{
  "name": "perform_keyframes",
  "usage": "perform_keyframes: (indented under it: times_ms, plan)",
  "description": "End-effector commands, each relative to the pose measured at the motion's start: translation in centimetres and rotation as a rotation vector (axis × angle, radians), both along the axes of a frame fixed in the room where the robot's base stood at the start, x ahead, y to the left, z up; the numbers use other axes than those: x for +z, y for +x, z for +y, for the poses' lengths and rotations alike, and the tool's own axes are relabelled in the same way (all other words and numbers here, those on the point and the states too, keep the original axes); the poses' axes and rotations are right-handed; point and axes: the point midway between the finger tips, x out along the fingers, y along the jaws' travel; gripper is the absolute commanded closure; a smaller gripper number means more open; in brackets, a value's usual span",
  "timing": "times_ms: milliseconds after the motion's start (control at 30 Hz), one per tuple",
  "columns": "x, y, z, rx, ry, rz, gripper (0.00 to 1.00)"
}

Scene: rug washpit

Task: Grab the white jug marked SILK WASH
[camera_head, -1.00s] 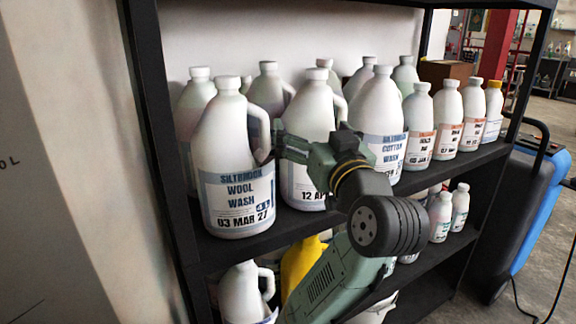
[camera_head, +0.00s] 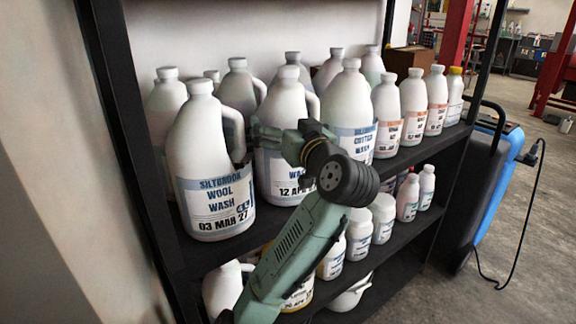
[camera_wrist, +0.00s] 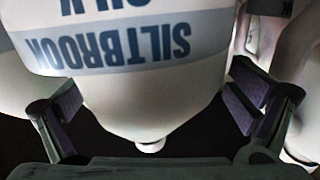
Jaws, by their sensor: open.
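The white SILK WASH jug (camera_head: 285,106) stands upright on the upper shelf, right of the WOOL WASH jug (camera_head: 205,130). In the head view my gripper (camera_head: 264,141) covers part of its label, leaving "12 AP" readable. In the wrist view the jug appears upside down (camera_wrist: 140,95), with SILTBROOK and part of SILK readable and its cap at the bottom. My gripper (camera_wrist: 155,112) is open, one finger on each side of the jug's upper part, with visible gaps. Whether the jug reaches deep between the fingers is hard to tell.
A COTTON WASH jug (camera_head: 350,100) stands close on the right, and smaller bottles (camera_head: 412,105) continue along the shelf. More jugs stand behind. The black rack post (camera_head: 125,130) is at left. A lower shelf holds several bottles (camera_head: 383,215). A blue machine (camera_head: 495,195) stands at right.

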Motion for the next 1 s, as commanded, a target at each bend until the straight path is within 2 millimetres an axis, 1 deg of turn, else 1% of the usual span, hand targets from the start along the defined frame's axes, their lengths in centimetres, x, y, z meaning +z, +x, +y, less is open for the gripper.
perform_keyframes:
  times_ms: [33, 133, 400, 1000]
  plan:
    - [0.2, 0.6, 0.4, 0.003, 0.0, 0.002, 0.0]
    - [0.0, 1.4, 0.7, 0.001, 0.0, 0.002, 0.0]
    - [-0.1, 1.6, 0.7, -0.001, -0.001, 0.0, 0.01]
    - [-0.1, 1.6, 0.6, -0.002, 0.0, 0.0, 0.41]
